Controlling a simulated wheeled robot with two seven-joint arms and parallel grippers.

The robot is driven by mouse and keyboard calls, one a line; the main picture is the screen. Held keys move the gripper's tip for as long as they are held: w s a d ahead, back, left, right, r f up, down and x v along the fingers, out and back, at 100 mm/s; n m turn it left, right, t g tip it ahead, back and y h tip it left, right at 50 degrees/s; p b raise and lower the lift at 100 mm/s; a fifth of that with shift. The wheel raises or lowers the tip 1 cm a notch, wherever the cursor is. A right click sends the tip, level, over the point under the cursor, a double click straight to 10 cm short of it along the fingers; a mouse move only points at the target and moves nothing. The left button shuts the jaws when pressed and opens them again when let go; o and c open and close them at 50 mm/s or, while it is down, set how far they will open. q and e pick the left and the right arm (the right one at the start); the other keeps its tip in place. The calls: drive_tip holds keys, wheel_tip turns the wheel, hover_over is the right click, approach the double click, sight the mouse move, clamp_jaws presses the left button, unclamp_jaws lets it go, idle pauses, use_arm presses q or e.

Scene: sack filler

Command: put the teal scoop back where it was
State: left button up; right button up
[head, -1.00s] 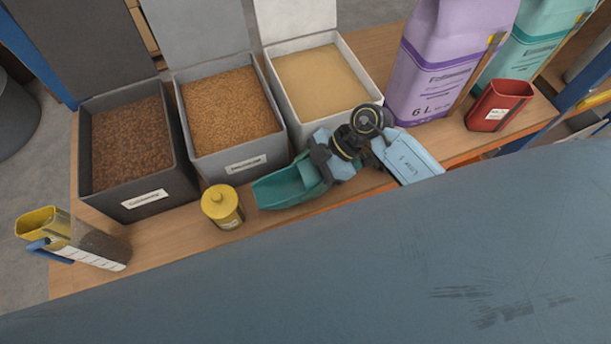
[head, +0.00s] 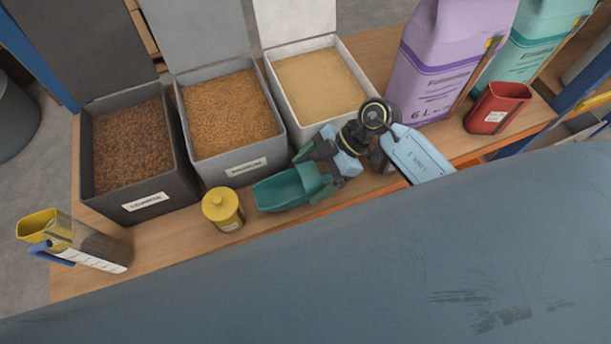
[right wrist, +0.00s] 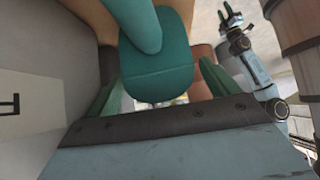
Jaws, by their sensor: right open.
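The teal scoop (head: 286,189) lies on the wooden bench in front of the grey bin, its bowl to the left and its handle to the right. My right gripper (head: 318,160) is at the handle end. The right gripper is open. A small blue arm with a dark gripper (right wrist: 232,20) shows at the upper right there, apparently my left; its jaws are too small to read.
Dark (head: 186,190), grey (head: 249,171) and white (head: 301,132) bins of grain stand behind. A yellow canister (head: 223,210) is close left of the scoop. A yellow-rimmed jug (head: 88,246) stands farther left. A purple bag (head: 440,60) and a red scoop (head: 498,107) are at right.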

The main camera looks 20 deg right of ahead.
drive_tip(key=p+v, duration=0.1)
drive_tip(key=v, duration=0.7)
drive_tip(key=shift+d+r, duration=0.25)
use_arm(q)
drive_tip(key=shift+s+d+r, duration=0.1)
drive_tip(key=shift+d+r, duration=0.35)
drive_tip(key=shift+d, duration=0.3)
drive_tip(key=shift+d+r, duration=0.4)
drive_tip(key=shift+d, duration=0.35)
use_arm(e)
drive_tip(key=shift+d+r, duration=0.45)
use_arm(q)
drive_tip(key=shift+a, duration=0.1)
